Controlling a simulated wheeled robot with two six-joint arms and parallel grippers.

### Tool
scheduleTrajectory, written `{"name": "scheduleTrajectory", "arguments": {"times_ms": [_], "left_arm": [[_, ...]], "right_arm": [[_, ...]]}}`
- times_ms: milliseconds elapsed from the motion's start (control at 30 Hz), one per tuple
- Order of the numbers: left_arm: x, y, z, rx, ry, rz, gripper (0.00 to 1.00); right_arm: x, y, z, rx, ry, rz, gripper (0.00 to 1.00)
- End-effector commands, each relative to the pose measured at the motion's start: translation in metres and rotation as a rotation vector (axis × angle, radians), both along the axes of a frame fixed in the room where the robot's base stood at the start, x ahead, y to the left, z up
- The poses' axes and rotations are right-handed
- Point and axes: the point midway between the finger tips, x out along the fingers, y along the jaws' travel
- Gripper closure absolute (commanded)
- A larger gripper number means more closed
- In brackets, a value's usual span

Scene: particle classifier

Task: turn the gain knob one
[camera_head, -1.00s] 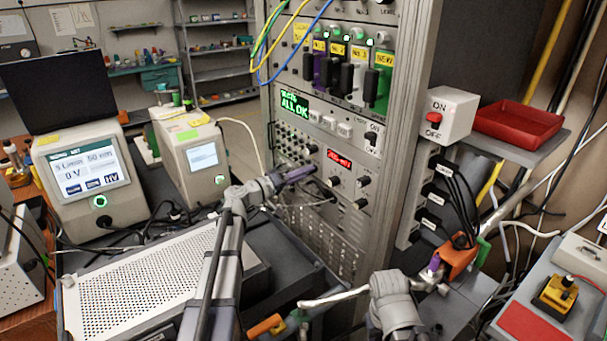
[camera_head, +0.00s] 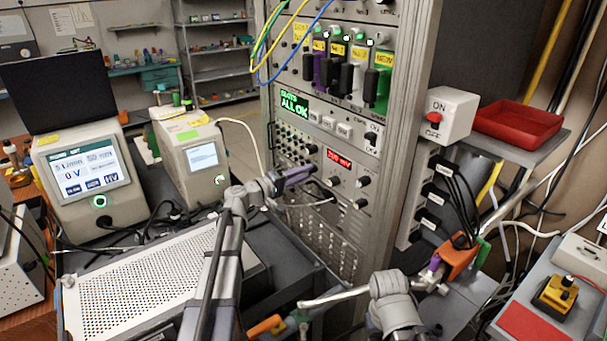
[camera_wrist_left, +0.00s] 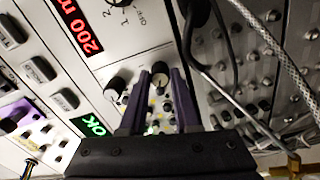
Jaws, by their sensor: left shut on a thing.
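My left gripper (camera_head: 311,170) reaches from the left to the rack's front panel, its purple fingers at a small dark knob. In the left wrist view the left gripper (camera_wrist_left: 160,76) is shut on this gain knob (camera_wrist_left: 160,70), one finger on each side. The gain knob is hidden behind the fingers in the head view, and no label for it is readable. The red display (camera_head: 338,160) on the same panel reads 200 mV in the left wrist view (camera_wrist_left: 76,25). My right arm is at the lower middle; its gripper's opening is not clear.
A second dark knob (camera_wrist_left: 115,86) sits close beside the held one. Cables hang by the panel. Coloured modules (camera_head: 350,75) and a green ALL OK display (camera_head: 294,104) are above. A perforated grey box (camera_head: 140,290) lies under my left arm.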

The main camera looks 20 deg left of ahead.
Motion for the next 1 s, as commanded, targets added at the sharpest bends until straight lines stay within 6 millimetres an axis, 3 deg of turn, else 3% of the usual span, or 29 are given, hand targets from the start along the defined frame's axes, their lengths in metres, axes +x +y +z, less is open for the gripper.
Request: {"name": "scheduleTrajectory", "arguments": {"times_ms": [133,167,433,733,1000], "left_arm": [[0.000,0.000,0.000,0.001,0.000,0.000,1.00],[0.000,0.000,0.000,0.001,0.000,0.000,0.68],[0.000,0.000,0.000,0.002,0.000,0.000,0.39],[-0.004,0.003,0.000,0.001,-0.001,0.001,0.39],[-0.037,0.028,0.000,0.002,-0.001,0.003,0.39]], "right_arm": [[0.000,0.000,0.000,0.000,0.000,0.000,0.50],[0.000,0.000,0.000,0.000,0.000,0.000,0.50],[0.000,0.000,0.000,0.000,0.000,0.000,0.50],[0.000,0.000,0.000,0.000,0.000,0.000,0.50],[0.000,0.000,0.000,0.000,0.000,0.000,0.50]]}}
